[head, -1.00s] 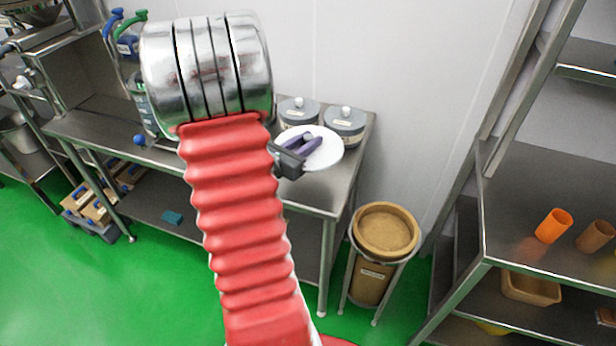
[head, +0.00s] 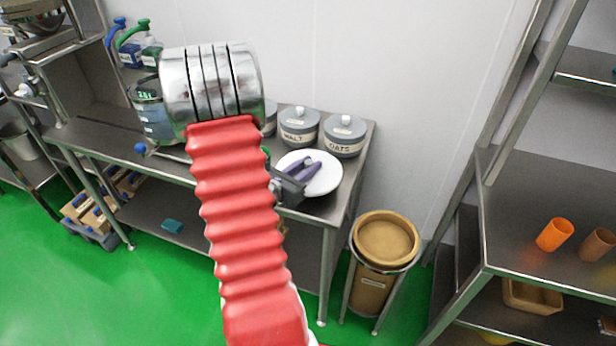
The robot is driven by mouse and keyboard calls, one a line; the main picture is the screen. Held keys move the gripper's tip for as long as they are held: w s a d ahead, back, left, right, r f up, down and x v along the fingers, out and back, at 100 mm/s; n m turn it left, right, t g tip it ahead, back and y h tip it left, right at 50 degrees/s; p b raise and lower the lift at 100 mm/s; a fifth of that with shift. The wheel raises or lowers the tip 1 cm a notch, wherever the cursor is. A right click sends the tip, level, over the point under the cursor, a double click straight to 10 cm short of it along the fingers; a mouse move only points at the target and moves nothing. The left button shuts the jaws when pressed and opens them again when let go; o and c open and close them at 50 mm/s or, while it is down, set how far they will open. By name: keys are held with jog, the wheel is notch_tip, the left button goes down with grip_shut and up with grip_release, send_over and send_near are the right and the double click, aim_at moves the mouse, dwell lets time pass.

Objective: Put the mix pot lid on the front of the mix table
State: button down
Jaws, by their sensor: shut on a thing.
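The mix pot lid (head: 326,181) is a round white disc in the head view, at the right end of the steel mix table (head: 314,207). My gripper (head: 309,168) has purple fingers and is shut on the lid near its middle; the fingers hide its knob. The lid is about level, over the front part of the table top. I cannot tell whether it touches the table or is just above it. My red arm hides the middle of the table.
Grey lidded jars stand behind the lid, one labelled malt (head: 298,127) and one labelled oats (head: 343,136). A brown bin (head: 385,242) stands on the floor right of the table. A steel shelf unit (head: 545,205) is further right. Bottles (head: 135,50) stand at the left.

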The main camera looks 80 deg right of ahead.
jog(key=shift+f, duration=2.05)
jog(key=c, duration=1.5)
grip_release()
jog(key=shift+f, duration=0.1)
jog(key=v, duration=1.2)
